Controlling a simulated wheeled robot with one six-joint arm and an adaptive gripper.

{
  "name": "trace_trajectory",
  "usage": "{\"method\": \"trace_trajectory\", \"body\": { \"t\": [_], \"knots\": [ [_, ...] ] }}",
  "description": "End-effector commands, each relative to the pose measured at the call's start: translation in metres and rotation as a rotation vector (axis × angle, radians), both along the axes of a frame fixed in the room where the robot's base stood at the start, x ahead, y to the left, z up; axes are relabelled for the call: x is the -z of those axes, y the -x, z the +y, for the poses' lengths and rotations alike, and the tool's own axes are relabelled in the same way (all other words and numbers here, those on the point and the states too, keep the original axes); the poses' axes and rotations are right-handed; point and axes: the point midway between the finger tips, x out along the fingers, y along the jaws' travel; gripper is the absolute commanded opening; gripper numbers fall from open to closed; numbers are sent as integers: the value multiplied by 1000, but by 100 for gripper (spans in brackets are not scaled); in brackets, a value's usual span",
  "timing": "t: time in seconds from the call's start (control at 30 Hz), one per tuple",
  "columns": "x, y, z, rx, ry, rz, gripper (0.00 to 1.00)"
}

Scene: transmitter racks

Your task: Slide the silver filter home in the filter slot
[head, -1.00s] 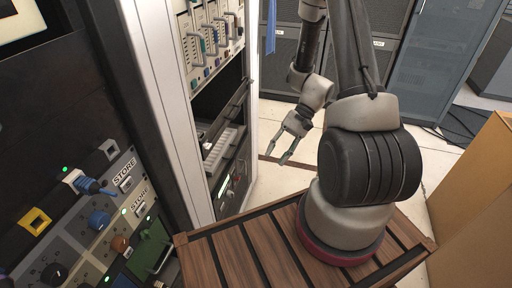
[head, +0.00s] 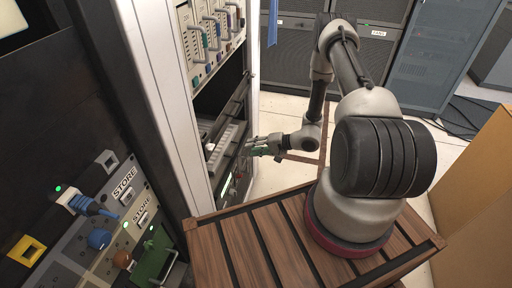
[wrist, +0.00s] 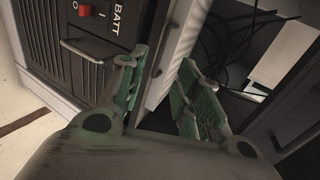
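My gripper (head: 258,148) reaches left toward the open side of the white-framed rack (head: 170,150). In the wrist view its two green-padded fingers (wrist: 162,92) are spread apart with nothing held between them. Past the fingers run a pale rack edge (wrist: 178,55) and a dark panel marked BATT (wrist: 118,20) with a red switch and a bar handle. I cannot pick out the silver filter or the filter slot for certain. The rack's upper bay holds several modules with handles (head: 210,35); a pale ribbed unit (head: 226,147) sits lower.
A control panel with knobs and STORE labels (head: 125,185) stands at the left. Dark cables (wrist: 225,40) hang in an open bay in the wrist view. A brown cabinet (head: 475,185) stands at the right. Pale floor (head: 280,172) shows between the rack and my arm.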

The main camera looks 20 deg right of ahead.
Motion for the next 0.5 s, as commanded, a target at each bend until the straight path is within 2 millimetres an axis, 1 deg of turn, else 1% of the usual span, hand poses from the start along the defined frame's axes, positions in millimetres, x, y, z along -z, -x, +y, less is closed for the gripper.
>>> {"method": "trace_trajectory", "body": {
  "t": [0.3,0.5],
  "knots": [
    [21,-25,38,-6,0,1,33],
    [29,-35,51,-3,-1,3,33]
  ]
}}
